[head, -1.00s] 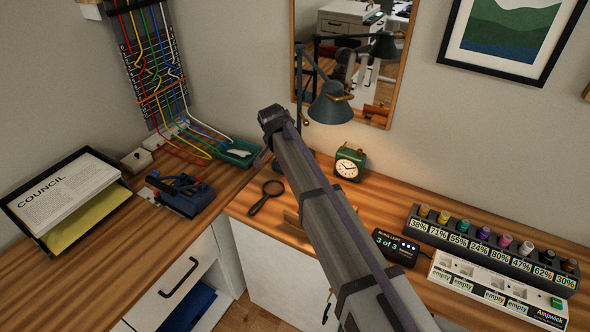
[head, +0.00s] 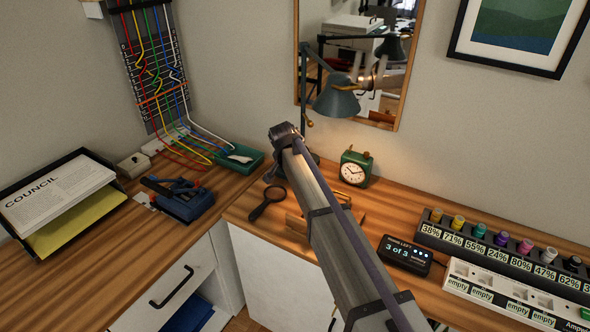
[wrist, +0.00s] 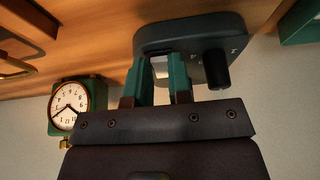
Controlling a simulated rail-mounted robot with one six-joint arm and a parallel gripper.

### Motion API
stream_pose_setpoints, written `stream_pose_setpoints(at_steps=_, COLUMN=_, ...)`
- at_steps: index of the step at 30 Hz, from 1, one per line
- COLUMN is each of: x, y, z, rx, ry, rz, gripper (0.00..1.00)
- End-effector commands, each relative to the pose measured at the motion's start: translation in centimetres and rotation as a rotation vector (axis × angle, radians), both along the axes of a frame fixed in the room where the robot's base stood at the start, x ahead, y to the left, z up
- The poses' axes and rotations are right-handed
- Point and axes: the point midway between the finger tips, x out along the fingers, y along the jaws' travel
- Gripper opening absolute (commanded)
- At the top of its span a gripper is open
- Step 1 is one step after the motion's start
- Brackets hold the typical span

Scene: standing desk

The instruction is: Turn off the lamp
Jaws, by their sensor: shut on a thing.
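The green desk lamp (head: 336,98) stands at the back of the desk in front of the mirror. Its shade shows in the head view; my arm partly hides its stand and base. In the wrist view the dark lamp base (wrist: 203,29) has a black knob (wrist: 215,70) on its face, with small pale marks beside it. My gripper (wrist: 161,64) is at the base, left of the knob. Its two teal-sided fingers are shut on a part of the base, with a pale patch between them; the exact part is unclear. Warm light falls near the clock.
A green clock (head: 355,170) stands right of the lamp, and a magnifying glass (head: 266,203) lies in front. A small display (head: 405,254) and a rack of coloured cells (head: 490,243) are at right. A green tray (head: 238,158) and blue tool (head: 187,201) are left.

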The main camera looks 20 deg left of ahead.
Motion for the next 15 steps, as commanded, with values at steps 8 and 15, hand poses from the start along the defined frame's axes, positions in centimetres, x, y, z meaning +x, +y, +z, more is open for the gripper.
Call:
stream_pose_setpoints(at_steps=8, x=0.3, y=0.0, z=0.3, rx=0.005, ry=0.036, rz=-0.003, gripper=0.0)
stream_pose_setpoints(at_steps=15, x=1.2, y=-0.1, z=0.7, rx=0.053, ry=0.311, rz=-0.001, gripper=0.0)
